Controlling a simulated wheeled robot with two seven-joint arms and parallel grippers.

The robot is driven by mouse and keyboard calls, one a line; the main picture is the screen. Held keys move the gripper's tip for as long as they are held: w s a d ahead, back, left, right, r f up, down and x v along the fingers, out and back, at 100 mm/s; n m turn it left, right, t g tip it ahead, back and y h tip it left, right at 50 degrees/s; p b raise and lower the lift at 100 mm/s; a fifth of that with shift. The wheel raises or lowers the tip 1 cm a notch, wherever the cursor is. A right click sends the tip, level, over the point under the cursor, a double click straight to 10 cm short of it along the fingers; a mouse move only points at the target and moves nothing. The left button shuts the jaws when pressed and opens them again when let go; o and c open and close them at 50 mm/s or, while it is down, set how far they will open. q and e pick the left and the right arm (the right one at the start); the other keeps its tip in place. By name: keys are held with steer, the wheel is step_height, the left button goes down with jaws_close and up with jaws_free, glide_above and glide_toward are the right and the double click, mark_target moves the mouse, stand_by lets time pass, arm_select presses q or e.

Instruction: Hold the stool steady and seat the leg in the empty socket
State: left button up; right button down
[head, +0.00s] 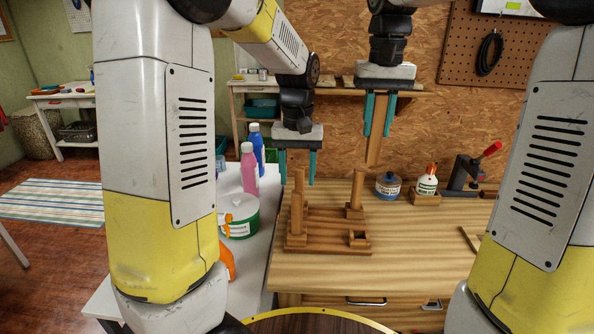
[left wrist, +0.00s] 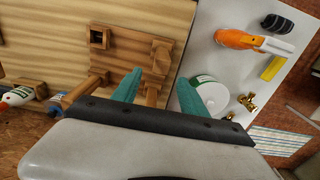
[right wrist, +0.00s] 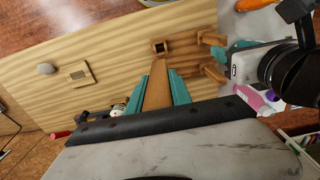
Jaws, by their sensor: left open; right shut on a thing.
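The wooden stool (head: 325,246) lies upside down on the workbench with three legs pointing up. Its empty square socket (head: 359,238) is at the front right corner and also shows in the left wrist view (left wrist: 98,37) and right wrist view (right wrist: 159,47). My left gripper (head: 297,181) is open, fingers down, above the stool's back left leg (head: 299,179); I cannot tell whether they touch. My right gripper (head: 378,133) is shut on the loose wooden leg (head: 374,153), which hangs nearly upright, clear above the bench, behind and above the socket.
A blue jar (head: 388,186), a glue bottle (head: 427,180) and a red-handled clamp (head: 471,171) stand at the back of the workbench (head: 420,240). Pink (head: 249,170) and blue (head: 256,147) bottles and a green-labelled tub (head: 240,216) stand on the white table at left. Bench right of the stool is mostly clear.

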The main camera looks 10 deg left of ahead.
mark_target(297, 209)
arm_select(q)
step_height(297, 209, down, 11)
stand_by(0.4)
jaws_close()
stand_by(1.4)
